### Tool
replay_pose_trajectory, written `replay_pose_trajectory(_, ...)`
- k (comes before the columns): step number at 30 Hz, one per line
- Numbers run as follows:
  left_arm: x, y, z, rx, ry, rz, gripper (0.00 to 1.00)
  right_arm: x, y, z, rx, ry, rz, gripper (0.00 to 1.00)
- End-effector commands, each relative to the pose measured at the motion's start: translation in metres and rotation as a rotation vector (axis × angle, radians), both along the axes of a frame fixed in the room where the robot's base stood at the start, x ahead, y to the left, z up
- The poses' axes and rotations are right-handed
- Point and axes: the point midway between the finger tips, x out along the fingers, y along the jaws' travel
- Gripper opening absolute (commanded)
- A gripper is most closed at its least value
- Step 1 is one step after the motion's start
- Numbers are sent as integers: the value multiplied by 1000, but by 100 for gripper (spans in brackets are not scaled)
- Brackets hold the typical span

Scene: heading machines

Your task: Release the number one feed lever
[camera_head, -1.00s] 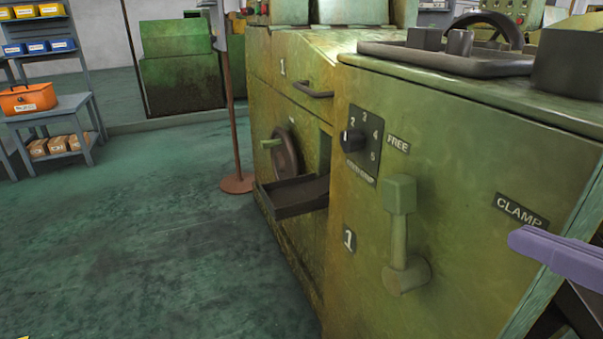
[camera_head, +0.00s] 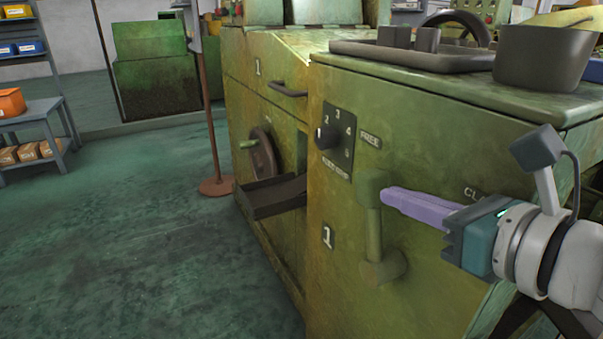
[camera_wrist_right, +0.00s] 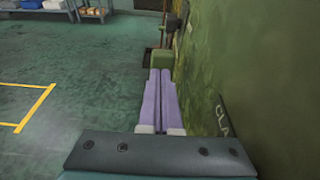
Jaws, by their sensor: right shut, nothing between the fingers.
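The number one feed lever is a green upright lever (camera_head: 373,228) on the front of the green machine marked 1. Its block-shaped grip (camera_head: 370,188) is just below the FREE label (camera_head: 371,139), and its pivot is below. The CLAMP label (camera_head: 472,194) is to the right, partly hidden by my right gripper. My right gripper (camera_head: 387,196) has its purple fingers shut and empty, with the tips close to the right side of the grip. In the right wrist view the grip (camera_wrist_right: 162,60) is straight ahead of the fingertips; contact cannot be told. My left gripper is not in view.
A numbered dial (camera_head: 327,137) is left of the lever. A dark tray (camera_head: 271,196) juts from the machine's side. A dark pot (camera_head: 540,60) and a tray of parts (camera_head: 370,50) are on top. The green floor (camera_head: 130,240) at left is clear.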

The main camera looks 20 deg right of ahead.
Motion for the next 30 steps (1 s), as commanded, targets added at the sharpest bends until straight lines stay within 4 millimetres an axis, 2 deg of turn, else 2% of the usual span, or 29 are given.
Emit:
replay_pose_trajectory(6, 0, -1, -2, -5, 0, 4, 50, 12, 1, -4, 1, 1, -1, 0)
replay_pose_trajectory(17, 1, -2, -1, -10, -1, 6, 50, 13, 1, -3, 1, 2, 0, 0)
replay_pose_trajectory(20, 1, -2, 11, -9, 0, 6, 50, 15, 2, 2, 0, 18, 1, 0)
replay_pose_trajectory(26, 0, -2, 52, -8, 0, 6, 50, 29, 2, 9, -9, 92, -1, 0)
replay_pose_trajectory(30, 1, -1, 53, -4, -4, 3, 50, 46, 3, -1, -9, 100, -1, 0)
